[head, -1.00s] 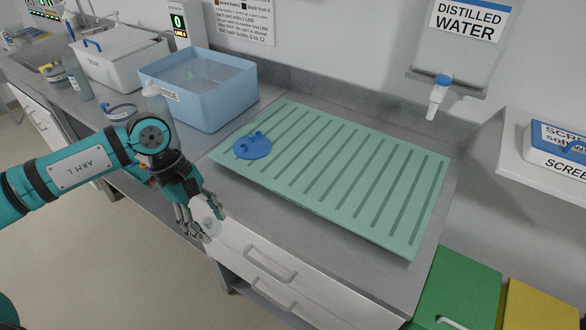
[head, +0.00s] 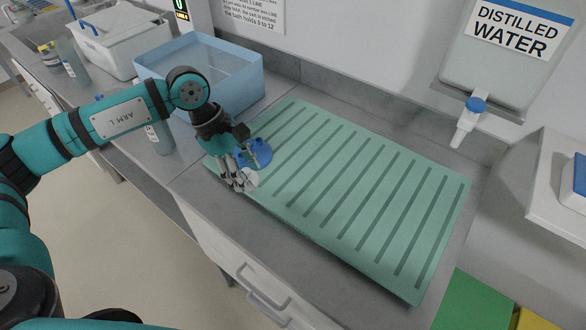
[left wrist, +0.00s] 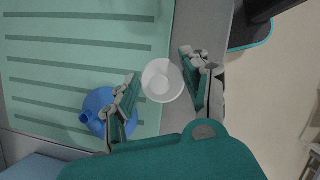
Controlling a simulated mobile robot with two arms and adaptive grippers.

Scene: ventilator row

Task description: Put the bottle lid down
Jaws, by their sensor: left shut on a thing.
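The bottle lid (head: 248,181) is a small, pale, translucent round piece. My left gripper (head: 244,175) is shut on it and holds it over the near left corner of the green ribbed mat (head: 345,190). In the left wrist view the lid (left wrist: 162,81) sits between the two fingers of the left gripper (left wrist: 164,84), with the mat's edge beneath. Whether the lid touches the mat cannot be told. A blue round piece with knobs (head: 263,150) lies on the mat right beside the gripper, partly hidden by it. My right gripper is not in view.
A blue open tub (head: 240,80) stands behind my left arm. A distilled water tank (head: 495,65) with a tap hangs above the mat's far right. Bottles (head: 74,65) and a white box (head: 118,40) stand further left. Most of the mat is bare.

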